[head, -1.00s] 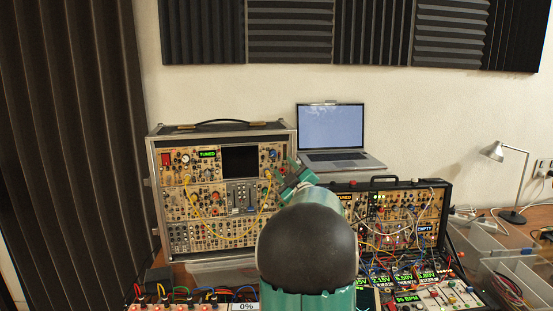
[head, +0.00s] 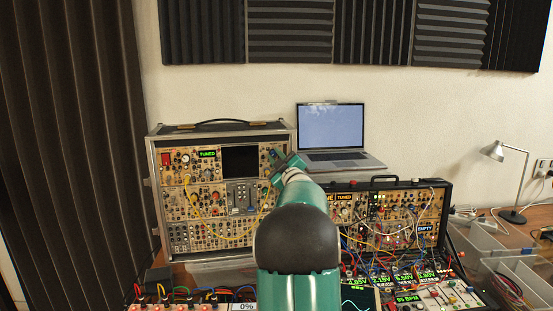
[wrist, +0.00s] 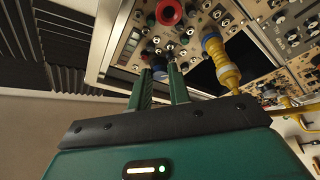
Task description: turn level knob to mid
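My gripper (wrist: 159,70) is open in the wrist view, its two green fingers apart and pointing at a tan knob panel (wrist: 128,62). A small blue knob (wrist: 159,63) shows between or just beyond the fingertips. I cannot tell whether they touch it. A large red knob (wrist: 168,12) and small green knobs lie beyond on the same panel. No readable label shows which knob is the level knob. In the head view my gripper (head: 277,160) is at the upper right of the left synth case (head: 150,190), hiding part of its panel.
A blue-and-yellow cable plug (wrist: 220,62) sticks out just right of my fingers. A laptop (head: 333,130) stands behind, right of the left case. A lower right case (head: 448,205) is full of patch cables. A small display (head: 244,306) at the bottom reads 0%.

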